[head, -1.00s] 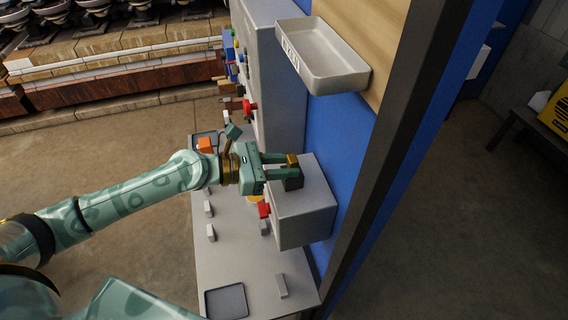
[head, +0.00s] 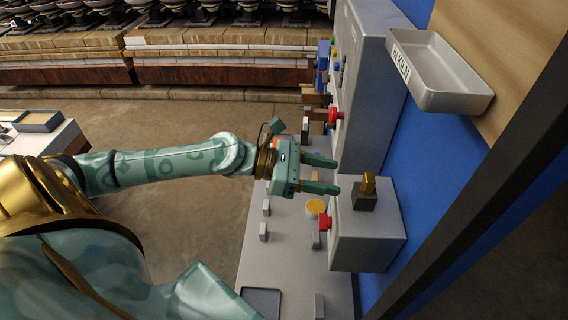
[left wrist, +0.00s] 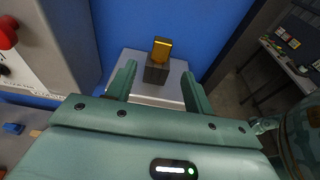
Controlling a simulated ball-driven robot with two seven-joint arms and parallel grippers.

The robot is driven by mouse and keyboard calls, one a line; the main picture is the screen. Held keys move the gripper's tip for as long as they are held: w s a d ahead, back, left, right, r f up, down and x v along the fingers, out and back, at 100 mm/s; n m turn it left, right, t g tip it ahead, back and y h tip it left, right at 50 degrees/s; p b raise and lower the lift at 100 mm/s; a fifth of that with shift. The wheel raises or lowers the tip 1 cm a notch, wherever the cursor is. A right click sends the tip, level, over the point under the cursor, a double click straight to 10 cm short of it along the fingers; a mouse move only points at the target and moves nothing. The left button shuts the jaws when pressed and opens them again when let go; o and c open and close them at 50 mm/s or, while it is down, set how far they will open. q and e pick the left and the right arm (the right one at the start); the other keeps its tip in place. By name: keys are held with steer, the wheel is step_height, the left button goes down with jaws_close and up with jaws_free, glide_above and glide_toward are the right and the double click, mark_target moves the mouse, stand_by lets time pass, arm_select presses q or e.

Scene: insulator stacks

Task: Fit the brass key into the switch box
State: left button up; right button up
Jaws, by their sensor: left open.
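The brass key (head: 369,183) stands upright in a dark block on top of the grey switch box (head: 366,243). In the left wrist view the key (left wrist: 161,48) shows its gold head above the dark block, midway between the fingers and beyond their tips. How deep it sits in the block is hidden. My left gripper (head: 338,177) is open and empty, its fingers pointing at the key from the left, a little apart from it. A red knob (head: 325,222) is on the box's left side. My right gripper is not in view.
A grey tray (head: 440,75) marked with lettering juts from the panel above. A larger grey cabinet (head: 365,100) with a red button stands behind. Below is a grey bench (head: 285,240) with small upright blocks and a yellow disc (head: 316,207). A dark post runs along the right.

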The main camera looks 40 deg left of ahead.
arm_select(q)
steer(key=v, duration=0.9)
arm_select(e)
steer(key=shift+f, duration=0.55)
